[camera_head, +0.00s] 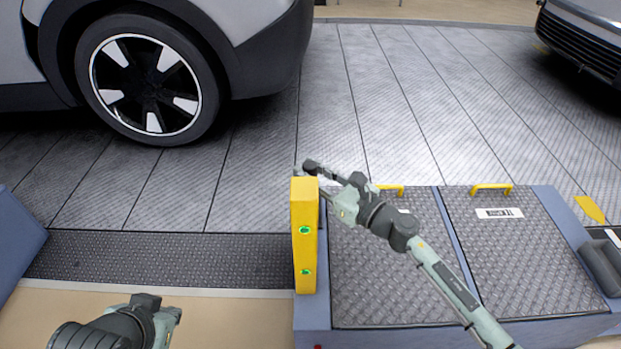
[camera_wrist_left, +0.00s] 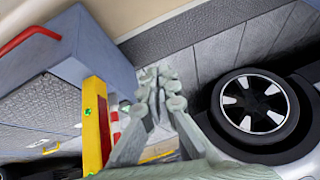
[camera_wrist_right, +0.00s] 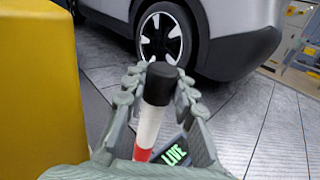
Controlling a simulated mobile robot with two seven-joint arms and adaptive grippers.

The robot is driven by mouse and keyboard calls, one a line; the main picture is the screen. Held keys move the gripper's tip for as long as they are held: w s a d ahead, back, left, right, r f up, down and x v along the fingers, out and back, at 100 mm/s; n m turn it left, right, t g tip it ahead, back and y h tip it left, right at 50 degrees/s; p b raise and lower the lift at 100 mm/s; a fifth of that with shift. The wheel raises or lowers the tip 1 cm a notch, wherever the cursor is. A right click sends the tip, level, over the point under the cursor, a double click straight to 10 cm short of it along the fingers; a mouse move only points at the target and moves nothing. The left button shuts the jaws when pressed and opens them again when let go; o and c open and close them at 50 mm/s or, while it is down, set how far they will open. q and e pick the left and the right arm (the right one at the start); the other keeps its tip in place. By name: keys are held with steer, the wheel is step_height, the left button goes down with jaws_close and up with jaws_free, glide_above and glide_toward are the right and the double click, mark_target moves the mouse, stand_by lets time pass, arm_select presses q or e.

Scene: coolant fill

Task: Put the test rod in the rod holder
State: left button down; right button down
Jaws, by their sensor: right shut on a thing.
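The test rod (camera_wrist_right: 150,125), with a black cap and white and red bands, stands between the fingers of my right gripper (camera_wrist_right: 157,95), which is shut on it. A red-and-white length of it (camera_wrist_left: 116,122) also shows in the left wrist view beside the yellow post (camera_head: 304,235). In the head view my right gripper (camera_head: 312,170) is at the post's top, just beyond it. My left gripper (camera_head: 172,314) is low at the left, away from the rod; its fingertips (camera_wrist_left: 160,85) are together and empty. I cannot tell which thing is the rod holder.
The post bears green lights and stands at the left edge of a blue box with ribbed lids (camera_head: 395,285) and yellow handles (camera_head: 491,188). A green LIVE display (camera_wrist_right: 174,154) shows by the rod. A car wheel (camera_head: 145,78) is at the back left. Floor between is clear.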

arm_select(q)
steer(key=shift+w+d+r+t, duration=0.25)
steer(key=shift+w+d, duration=0.15)
steer(key=shift+w, duration=0.1)
steer(key=shift+w+d+r+t, duration=0.25)
steer(key=shift+w+d, duration=0.15)
steer(key=shift+w, duration=0.1)
arm_select(e)
steer(key=shift+f, duration=0.4)
arm_select(q)
steer(key=shift+w+d+h, duration=0.25)
steer(key=shift+h, duration=0.05)
arm_select(e)
steer(key=shift+f, duration=0.1)
arm_select(q)
steer(key=shift+w, duration=0.1)
arm_select(e)
steer(key=shift+f+b, duration=0.1)
steer(key=shift+b, duration=0.2)
arm_select(q)
steer(key=shift+w+d+r+t, duration=0.45)
steer(key=shift+w+d+t, duration=0.05)
steer(key=shift+w+t, duration=0.1)
arm_select(e)
steer(key=c, duration=1.5)
jaws_free()
steer(key=shift+c, duration=0.2)
arm_select(q)
steer(key=shift+s, duration=0.1)
